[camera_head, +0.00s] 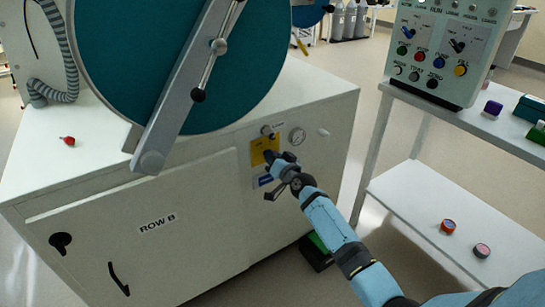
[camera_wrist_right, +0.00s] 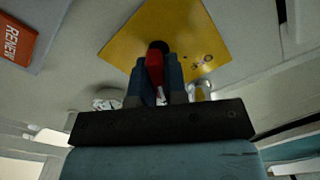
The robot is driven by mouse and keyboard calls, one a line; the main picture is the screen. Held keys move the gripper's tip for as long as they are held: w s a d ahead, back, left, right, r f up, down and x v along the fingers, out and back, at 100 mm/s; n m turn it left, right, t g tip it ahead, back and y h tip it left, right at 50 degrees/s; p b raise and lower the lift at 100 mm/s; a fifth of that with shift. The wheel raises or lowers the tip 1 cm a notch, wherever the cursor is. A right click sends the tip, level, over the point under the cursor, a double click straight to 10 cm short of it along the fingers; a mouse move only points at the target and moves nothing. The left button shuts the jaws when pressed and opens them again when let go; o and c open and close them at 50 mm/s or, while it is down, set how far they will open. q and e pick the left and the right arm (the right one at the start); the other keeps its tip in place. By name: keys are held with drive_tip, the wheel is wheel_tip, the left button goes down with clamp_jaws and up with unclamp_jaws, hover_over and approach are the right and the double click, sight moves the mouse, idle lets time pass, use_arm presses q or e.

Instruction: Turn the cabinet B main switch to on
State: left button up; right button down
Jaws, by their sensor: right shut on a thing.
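The cabinet (camera_head: 190,235) marked ROW B stands at the left and middle of the head view. Its main switch sits on a yellow plate (camera_head: 257,143) on the cabinet face, also seen in the right wrist view (camera_wrist_right: 195,30). The red switch handle (camera_wrist_right: 154,68) stands out from a dark hub on that plate. My right gripper (camera_wrist_right: 156,85) is shut on the red handle, one blue finger on each side. In the head view my right gripper (camera_head: 276,161) hides most of the switch. My left gripper is not in view.
A large teal round door (camera_head: 150,60) with a grey bar stands above the cabinet. A control panel (camera_head: 440,50) on a white shelf table (camera_head: 450,215) stands at the right.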

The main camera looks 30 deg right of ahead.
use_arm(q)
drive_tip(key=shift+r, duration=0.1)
use_arm(e)
drive_tip(key=c, duration=1.2)
unclamp_jaws()
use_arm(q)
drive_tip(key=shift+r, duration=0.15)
use_arm(e)
drive_tip(key=shift+o, duration=0.2)
